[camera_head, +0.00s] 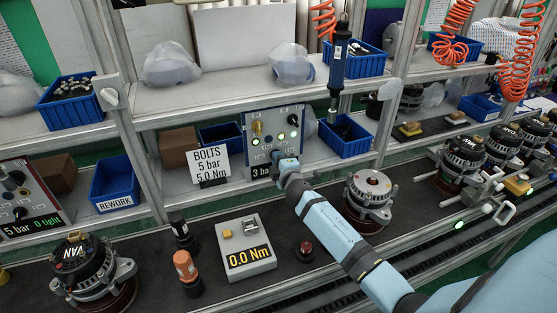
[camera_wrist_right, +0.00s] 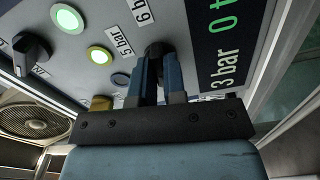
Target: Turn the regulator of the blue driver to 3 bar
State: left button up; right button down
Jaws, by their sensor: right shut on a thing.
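The blue driver (camera_head: 338,70) hangs upright on an orange coiled hose in front of the shelf. Its control panel (camera_head: 262,118) stands behind and to the left, with green lamps and a brass-coloured part. The panel display (camera_head: 260,171) shows "3 ba" in the head view, partly hidden by my gripper. The wrist view reads the display (camera_wrist_right: 222,70) as "3 bar". My right gripper (camera_head: 285,157) is at the panel's lower part. In the wrist view its fingers (camera_wrist_right: 158,78) are shut on a dark regulator knob (camera_wrist_right: 154,48), beside "5 bar" and "6 b" labels. The knob's pointer is hidden.
A sign (camera_head: 208,163) reads "BOLTS 5 bar 5.0 Nm". Another panel (camera_head: 38,196) at left shows "5 bar". A torque tester (camera_head: 246,245) reads 0.0 Nm. An alternator (camera_head: 370,193) stands right of my forearm. Blue bins (camera_head: 346,140) flank the panel.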

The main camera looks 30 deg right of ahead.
jog(key=shift+n, duration=1)
jog(key=c, duration=1.2)
grip_release()
jog(key=b+v, duration=0.1)
jog(key=v, duration=1.3)
jog(key=shift+f, duration=0.1)
